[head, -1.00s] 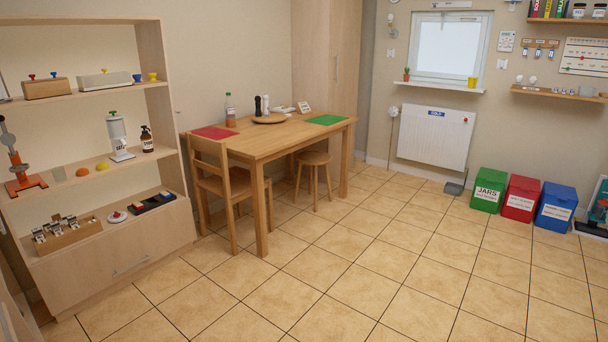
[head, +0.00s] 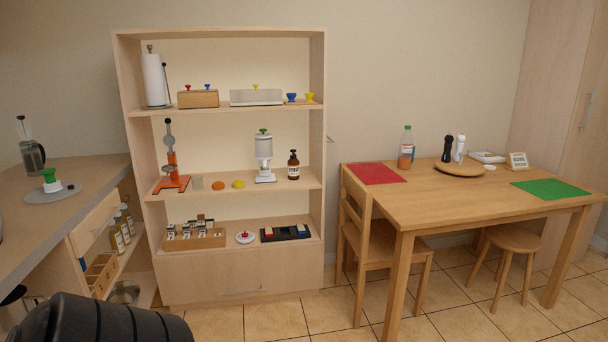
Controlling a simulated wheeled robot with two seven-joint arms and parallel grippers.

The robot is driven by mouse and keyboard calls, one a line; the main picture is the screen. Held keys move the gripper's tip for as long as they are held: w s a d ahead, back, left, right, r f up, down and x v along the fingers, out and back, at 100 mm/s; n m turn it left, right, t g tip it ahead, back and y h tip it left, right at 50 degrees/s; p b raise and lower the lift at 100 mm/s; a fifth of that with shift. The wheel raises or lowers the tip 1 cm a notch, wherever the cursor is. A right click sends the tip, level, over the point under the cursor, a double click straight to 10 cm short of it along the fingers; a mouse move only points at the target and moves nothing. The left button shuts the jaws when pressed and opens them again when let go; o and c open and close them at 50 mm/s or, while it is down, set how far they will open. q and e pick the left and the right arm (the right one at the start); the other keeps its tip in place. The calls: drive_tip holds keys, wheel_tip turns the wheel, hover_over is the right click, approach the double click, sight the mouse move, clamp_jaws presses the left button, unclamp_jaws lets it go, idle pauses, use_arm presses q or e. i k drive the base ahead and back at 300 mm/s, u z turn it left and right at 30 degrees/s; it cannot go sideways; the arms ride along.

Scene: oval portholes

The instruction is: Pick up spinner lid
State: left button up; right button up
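A round grey disc with a white collar and a green knob (head: 50,182) lies on the counter at the left; it looks like a lid. A small white disc with a red knob (head: 245,237) sits on the lowest open shelf of the shelf unit. I cannot tell for sure which of them is the spinner lid. Neither of my grippers is in view.
The grey counter (head: 95,176) at the left also holds a glass press (head: 32,155). The shelf unit (head: 240,268) stands in the middle with several items. A wooden table (head: 455,205), a chair (head: 365,235) and a stool (head: 512,240) stand at the right. Tiled floor (head: 270,325) is clear in front.

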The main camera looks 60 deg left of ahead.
sight(57, 191)
drive_tip(key=u, duration=2.4)
drive_tip(key=i, duration=3.45)
drive_tip(key=u, duration=1.9)
